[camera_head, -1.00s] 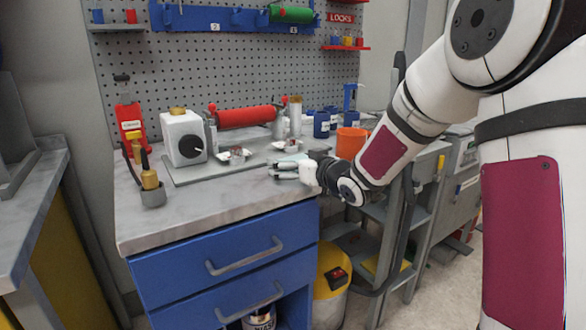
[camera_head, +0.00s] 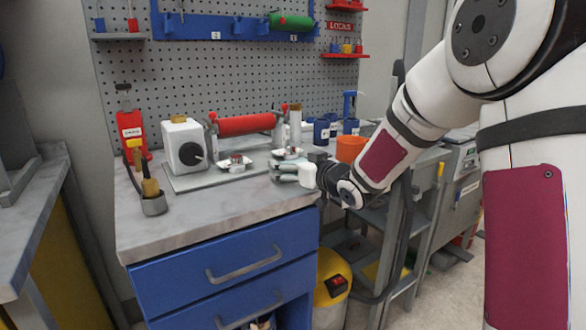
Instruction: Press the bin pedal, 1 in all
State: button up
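A container with a rounded yellow top (camera_head: 332,268) and a red-and-black patch stands on the floor just right of the blue drawer cabinet, low in the picture. It looks like the bin, but I cannot be sure. Its lower part is cut off by the picture's bottom edge, and no pedal shows. My gripper (camera_head: 282,172) reaches in from the right over the right end of the workbench top, well above the container. No object is clearly held in it. The fingers are small and overlap the bench items, so I cannot tell whether they are open or shut.
The grey workbench (camera_head: 212,222) carries a machine with a red roller (camera_head: 246,125), an orange cup (camera_head: 350,147) and blue jars. Blue drawers (camera_head: 235,250) with grey handles face me. A grey shelf rack (camera_head: 398,220) stands right of the container. Floor shows at lower right.

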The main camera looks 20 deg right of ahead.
notch_tip(320, 180, up, 3)
jog(key=shift+p, duration=0.55)
jog(key=s+d+p, duration=0.2)
jog(key=s+d, duration=0.1)
jog(key=d, duration=0.4)
jog(key=s+d+p, duration=0.1)
jog(key=s+d, duration=0.2)
jog(key=d, duration=0.4)
jog(key=shift+s+d+r+p, duration=0.25)
jog(key=shift+s+r+p, duration=0.1)
jog(key=shift+r, duration=0.05)
jog(key=shift+s, duration=0.1)
